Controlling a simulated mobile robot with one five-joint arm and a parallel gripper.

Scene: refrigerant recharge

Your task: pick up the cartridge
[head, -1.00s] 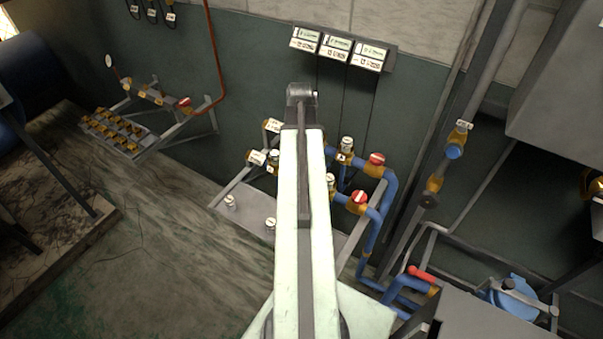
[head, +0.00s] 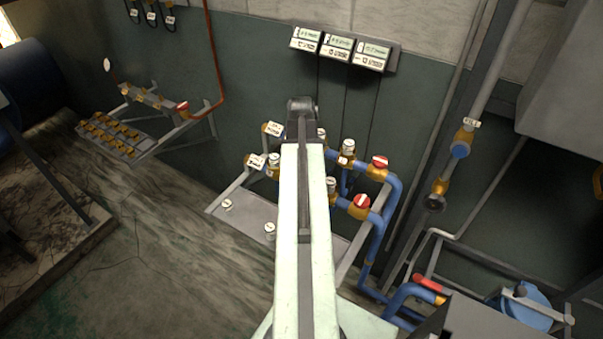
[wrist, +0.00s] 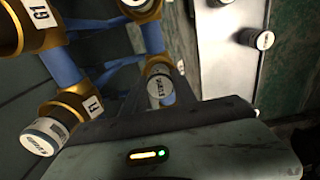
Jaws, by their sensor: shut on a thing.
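In the wrist view, the dark jaws of my gripper (wrist: 155,97) reach up from the pale housing and are shut around a white-capped cartridge (wrist: 161,87). The held cartridge is in line with a gold pipe fitting just beyond it; I cannot tell whether it is seated in that fitting or clear of it. In the head view my arm covers the middle of the valve rig, and its fingertips and the held cartridge are hidden behind it.
Another white-capped cartridge (wrist: 42,137) sits on a gold fitting at the left. Two loose-standing capped cylinders (head: 227,204) (head: 269,229) are on the grey shelf (head: 245,214). Blue pipes (head: 384,222) with red-topped valves run close right of my arm. Three labelled boxes (head: 338,48) hang on the wall.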

